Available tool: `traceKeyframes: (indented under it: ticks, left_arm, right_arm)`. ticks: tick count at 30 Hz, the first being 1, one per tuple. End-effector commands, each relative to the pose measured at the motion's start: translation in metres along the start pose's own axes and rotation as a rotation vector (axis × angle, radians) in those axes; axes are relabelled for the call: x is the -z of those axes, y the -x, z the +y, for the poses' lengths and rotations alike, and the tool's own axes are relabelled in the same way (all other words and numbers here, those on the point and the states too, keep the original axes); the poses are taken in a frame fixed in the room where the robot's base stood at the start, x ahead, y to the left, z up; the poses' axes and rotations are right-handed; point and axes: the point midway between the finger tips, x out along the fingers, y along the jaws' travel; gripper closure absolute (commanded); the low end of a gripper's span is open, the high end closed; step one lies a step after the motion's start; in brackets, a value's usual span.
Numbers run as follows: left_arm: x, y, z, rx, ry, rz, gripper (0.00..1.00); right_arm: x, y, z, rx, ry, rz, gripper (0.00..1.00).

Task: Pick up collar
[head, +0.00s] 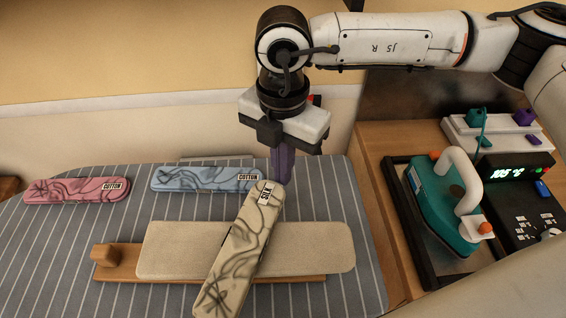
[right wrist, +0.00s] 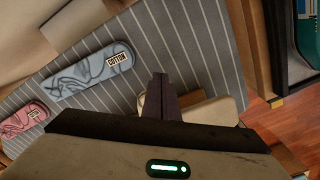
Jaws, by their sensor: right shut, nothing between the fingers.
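A beige collar with dark vein-like markings and a SILK label (head: 238,250) lies at a slant across a padded beige board (head: 165,250) on the ironing board. A pink collar labelled COTTON (head: 75,191) lies at the far left. A blue collar labelled COTTON (head: 200,180) lies at the back middle; it also shows in the right wrist view (right wrist: 85,75). My right gripper (head: 283,180) points down just beside the upper end of the silk collar. Its purple fingers are shut and empty; they also show in the right wrist view (right wrist: 160,80). My left gripper is out of view.
The striped grey ironing board (head: 345,215) carries the collars and the padded board's wooden base (head: 106,256). A teal iron (head: 440,205) stands on a dark tray at the right. A control panel (head: 512,190) reading 105 °C is beside it.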

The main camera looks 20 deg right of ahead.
Motion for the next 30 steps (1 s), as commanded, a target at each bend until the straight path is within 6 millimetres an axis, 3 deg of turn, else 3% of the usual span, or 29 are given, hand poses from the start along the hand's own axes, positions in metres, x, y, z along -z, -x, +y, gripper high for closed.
traceKeyframes:
  ticks: [4,14,26,30]
  left_arm:
    - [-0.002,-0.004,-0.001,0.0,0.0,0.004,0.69]
    - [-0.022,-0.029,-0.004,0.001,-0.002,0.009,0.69]
    - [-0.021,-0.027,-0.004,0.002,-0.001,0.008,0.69]
    - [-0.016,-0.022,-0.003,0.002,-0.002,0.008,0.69]
  right_arm:
    - [0.005,-0.002,0.0,0.0,0.004,0.001,1.0]
    - [0.052,-0.003,0.0,0.0,0.004,0.001,1.0]
    - [0.054,0.001,0.0,0.001,0.001,0.0,1.0]
    - [0.055,0.015,0.002,-0.002,0.004,0.0,1.0]
